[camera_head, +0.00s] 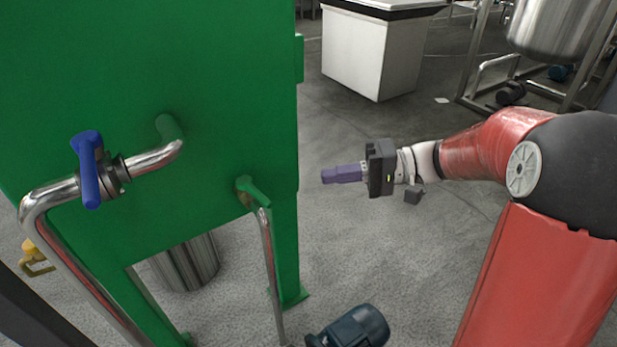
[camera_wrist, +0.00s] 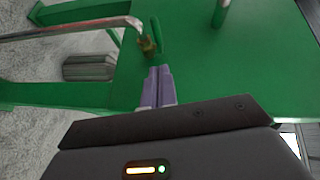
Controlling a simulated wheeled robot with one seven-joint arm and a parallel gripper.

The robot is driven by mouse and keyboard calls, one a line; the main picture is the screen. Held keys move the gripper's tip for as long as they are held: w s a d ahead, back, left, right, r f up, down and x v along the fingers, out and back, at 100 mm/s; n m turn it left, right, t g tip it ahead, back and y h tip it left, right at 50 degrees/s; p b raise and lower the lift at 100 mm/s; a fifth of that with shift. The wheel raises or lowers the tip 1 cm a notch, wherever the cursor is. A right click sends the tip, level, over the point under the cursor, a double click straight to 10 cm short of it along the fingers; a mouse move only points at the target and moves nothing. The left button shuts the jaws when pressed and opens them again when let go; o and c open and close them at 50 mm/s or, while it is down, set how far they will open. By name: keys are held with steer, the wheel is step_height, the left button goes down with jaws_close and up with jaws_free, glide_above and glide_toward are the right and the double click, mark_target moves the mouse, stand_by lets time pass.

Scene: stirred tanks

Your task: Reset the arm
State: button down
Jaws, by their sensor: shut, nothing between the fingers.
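My red arm comes in from the right in the head view and is bent at a black joint. Its end, my gripper (camera_head: 328,176), points left toward the green tank (camera_head: 245,80). The purple fingers are together with nothing between them. The gripper is held in the air, apart from the tank, with a gap of floor showing between them. In the wrist view, my gripper (camera_wrist: 163,72) shows its two purple fingers side by side, with the green tank (camera_wrist: 240,85) behind them.
A blue-handled valve (camera_head: 90,170) on a steel pipe (camera_head: 60,215) sticks out of the tank. A thinner pipe (camera_head: 268,260) drops beside the tank's leg. A dark motor (camera_head: 355,328) lies on the floor. A white cabinet (camera_head: 365,55) and steel vessel (camera_head: 555,30) stand behind.

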steer(key=s+d+f+m+t+h+p, duration=0.15)
steer(key=s+d+h, duration=0.25)
steer(key=s+h, duration=0.75)
steer(key=s+d+r+m+t+h+p, duration=0.1)
steer(key=s+d+t+h, duration=0.4)
steer(key=d, duration=0.4)
steer(key=shift+s+d+t, duration=0.15)
steer(key=shift+s+t, duration=0.3)
steer(key=shift+s, duration=0.2)
steer(key=shift+s+r, duration=0.1)
